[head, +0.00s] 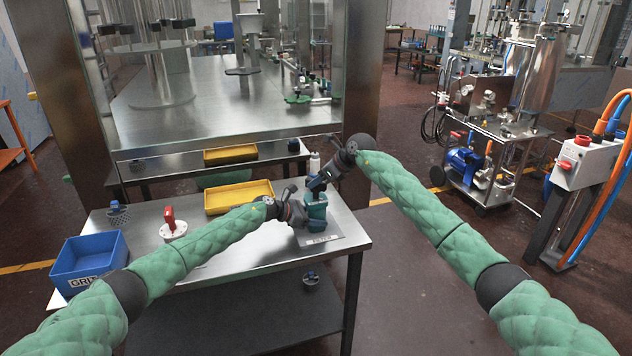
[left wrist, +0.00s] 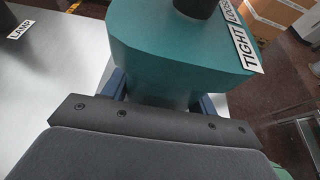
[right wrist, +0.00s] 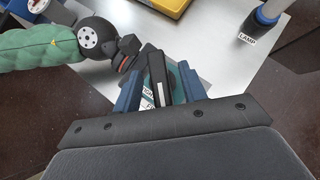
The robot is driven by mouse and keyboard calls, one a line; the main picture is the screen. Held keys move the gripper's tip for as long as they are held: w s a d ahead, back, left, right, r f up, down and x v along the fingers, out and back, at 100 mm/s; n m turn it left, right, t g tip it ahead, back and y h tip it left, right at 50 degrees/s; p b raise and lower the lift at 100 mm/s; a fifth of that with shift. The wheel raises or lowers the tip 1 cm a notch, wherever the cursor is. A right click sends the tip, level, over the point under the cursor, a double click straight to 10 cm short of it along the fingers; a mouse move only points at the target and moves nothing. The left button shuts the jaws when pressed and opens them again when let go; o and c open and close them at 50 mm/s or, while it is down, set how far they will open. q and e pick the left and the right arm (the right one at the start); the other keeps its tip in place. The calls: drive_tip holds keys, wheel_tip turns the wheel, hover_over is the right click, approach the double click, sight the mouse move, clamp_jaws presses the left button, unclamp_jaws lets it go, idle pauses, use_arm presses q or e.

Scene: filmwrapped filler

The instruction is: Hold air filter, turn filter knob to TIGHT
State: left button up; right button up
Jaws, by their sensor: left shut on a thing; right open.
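The teal air filter (head: 316,211) stands on the metal bench by a label plate. My left gripper (head: 299,213) is shut on its lower body; in the left wrist view the filter (left wrist: 175,45) sits between blue fingers (left wrist: 161,100). TIGHT and LOOSE labels (left wrist: 248,45) show on its top edge. My right gripper (head: 317,187) is above the filter. In the right wrist view its open blue fingers (right wrist: 160,90) stand on either side of the dark bar-shaped knob (right wrist: 159,80). Whether they touch it, and which label the knob points to, I cannot tell.
A yellow tray (head: 239,196), a red-handled switch on a white base (head: 172,229) and a blue bin (head: 88,262) stand on the bench left of the filter. The bench front is clear.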

drive_tip(key=shift+w+a+f, duration=0.2)
drive_tip(key=shift+a+f, duration=0.2)
drive_tip(key=shift+f, duration=0.05)
clamp_jaws()
